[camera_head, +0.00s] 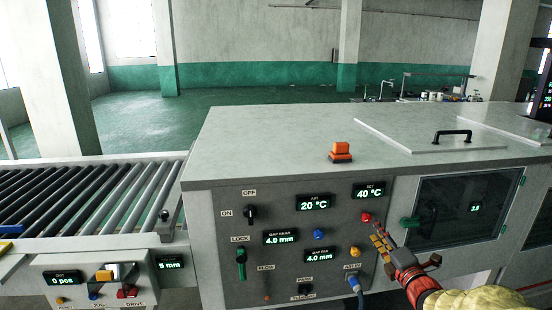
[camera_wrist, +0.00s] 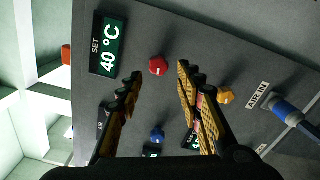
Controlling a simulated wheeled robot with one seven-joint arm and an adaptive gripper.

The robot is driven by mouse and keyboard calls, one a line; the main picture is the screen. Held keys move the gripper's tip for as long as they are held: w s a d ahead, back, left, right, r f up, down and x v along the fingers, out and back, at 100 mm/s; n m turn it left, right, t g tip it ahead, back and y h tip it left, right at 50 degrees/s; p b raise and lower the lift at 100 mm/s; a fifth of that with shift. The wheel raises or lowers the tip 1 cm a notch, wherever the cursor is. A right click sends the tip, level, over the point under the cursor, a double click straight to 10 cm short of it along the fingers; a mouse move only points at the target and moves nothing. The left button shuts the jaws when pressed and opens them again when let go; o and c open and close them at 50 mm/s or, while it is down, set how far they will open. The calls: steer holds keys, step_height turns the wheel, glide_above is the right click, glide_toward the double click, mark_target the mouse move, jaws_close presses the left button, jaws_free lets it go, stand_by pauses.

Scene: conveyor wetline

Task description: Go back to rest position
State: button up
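My gripper (camera_head: 380,240) is in front of the right part of the grey control panel (camera_head: 285,225), close to the red button (camera_head: 366,217). In the wrist view my gripper (camera_wrist: 160,82) has its two yellow-padded fingers apart with nothing between them. The red button (camera_wrist: 158,66) shows just beyond the gap between the fingertips. I cannot tell whether the fingers touch the panel. The SET display (camera_head: 369,191) reads 40 °C; it also shows in the wrist view (camera_wrist: 109,46).
Blue (camera_head: 319,234) and yellow (camera_head: 355,252) knobs, a blue AIR IN hose plug (camera_head: 354,284) and a green-handled door (camera_head: 470,210) surround my gripper. An orange beacon (camera_head: 340,150) stands on the machine top. A roller conveyor (camera_head: 90,200) runs at left.

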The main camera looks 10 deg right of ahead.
steer(key=s+d+f+m+g+h, duration=0.2)
steer(key=s+d+f+m+g, duration=0.1)
steer(key=f+m, duration=0.25)
steer(key=s+d+f+m+g+h, duration=0.2)
steer(key=d+f+m+g, duration=0.1)
steer(key=f+m, duration=0.25)
steer(key=s+a+f+m+g+p, duration=0.1)
steer(key=s+m+g, duration=0.45)
steer(key=s, duration=0.45)
steer(key=s+a+r+m+g+y+p, duration=0.15)
steer(key=s+a+r+m, duration=0.25)
steer(key=s+a, duration=0.45)
steer(key=s+a+r+m+g+y+p, duration=0.1)
steer(key=s+a+r+m+p, duration=0.1)
steer(key=s+a+r+m, duration=0.45)
steer(key=s+a+r+n+t+p, duration=0.1)
steer(key=s+a+r+n+p, duration=0.1)
steer(key=s+a+r+n, duration=0.2)
steer(key=s+a+r+y, duration=0.1)
steer(key=a+r, duration=0.2)
steer(key=a, duration=0.2)
steer(key=shift+s+a+r+n+t+p, duration=0.15)
steer(key=shift+a+r+n+t+p, duration=0.15)
steer(key=shift+a+n, duration=0.1)
